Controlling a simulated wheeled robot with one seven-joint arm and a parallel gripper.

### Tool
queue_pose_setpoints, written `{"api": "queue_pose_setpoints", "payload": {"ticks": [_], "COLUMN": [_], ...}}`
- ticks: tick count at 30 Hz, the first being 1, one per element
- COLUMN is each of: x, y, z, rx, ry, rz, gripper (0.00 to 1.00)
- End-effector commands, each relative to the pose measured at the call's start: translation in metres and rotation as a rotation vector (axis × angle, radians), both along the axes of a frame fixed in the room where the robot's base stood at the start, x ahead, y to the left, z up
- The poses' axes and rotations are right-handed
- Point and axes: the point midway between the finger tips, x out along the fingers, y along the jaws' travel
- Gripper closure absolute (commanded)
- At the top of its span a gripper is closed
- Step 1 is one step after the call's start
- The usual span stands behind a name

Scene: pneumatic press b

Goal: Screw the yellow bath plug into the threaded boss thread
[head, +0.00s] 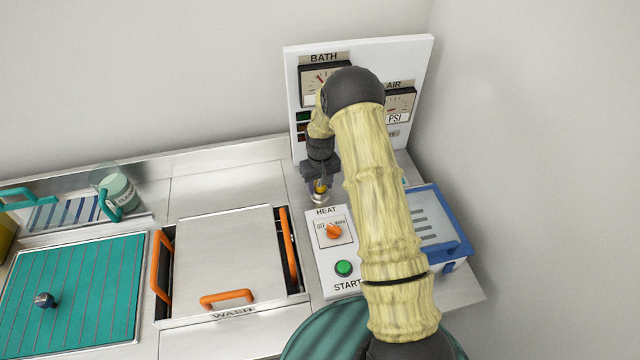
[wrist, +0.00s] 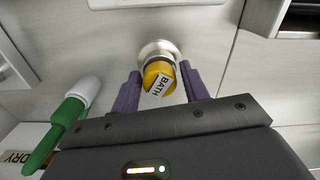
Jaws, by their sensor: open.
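The yellow bath plug (wrist: 160,82), labelled BATH, stands at the round metal threaded boss (wrist: 157,47) in the wrist view. I cannot tell how far it is seated in the thread. My gripper (wrist: 160,76) is open, with one purple finger on each side of the plug. A small gap seems to show beside the plug, so the fingers are around it but not clamped. In the head view my gripper (head: 320,180) points down behind the heat panel; the yellow plug (head: 320,187) shows small between the fingers, above the boss (head: 319,199).
The heat panel (head: 325,260) with an orange knob (head: 334,231) and green button (head: 343,268) stands in front. The gauge board (head: 292,75) rises behind. A blue-rimmed tray (head: 458,238) is to the right. A green and white tool (wrist: 66,122) lies left of my gripper.

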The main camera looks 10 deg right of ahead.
Motion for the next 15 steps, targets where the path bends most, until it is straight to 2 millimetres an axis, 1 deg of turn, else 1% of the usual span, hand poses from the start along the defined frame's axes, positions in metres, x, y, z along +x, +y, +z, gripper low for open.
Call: {"api": "queue_pose_setpoints", "payload": {"ticks": [2,8,15], "x": [0.0,0.0,0.0], "y": [-0.0001,-0.0003,-0.0002], "z": [0.0,0.0,-0.0001], "rx": [0.0,0.001,0.0], "ry": [0.0,0.0,0.0], "rz": [0.008,0.143,0.152], "gripper": [0.55,0.55,0.55]}}
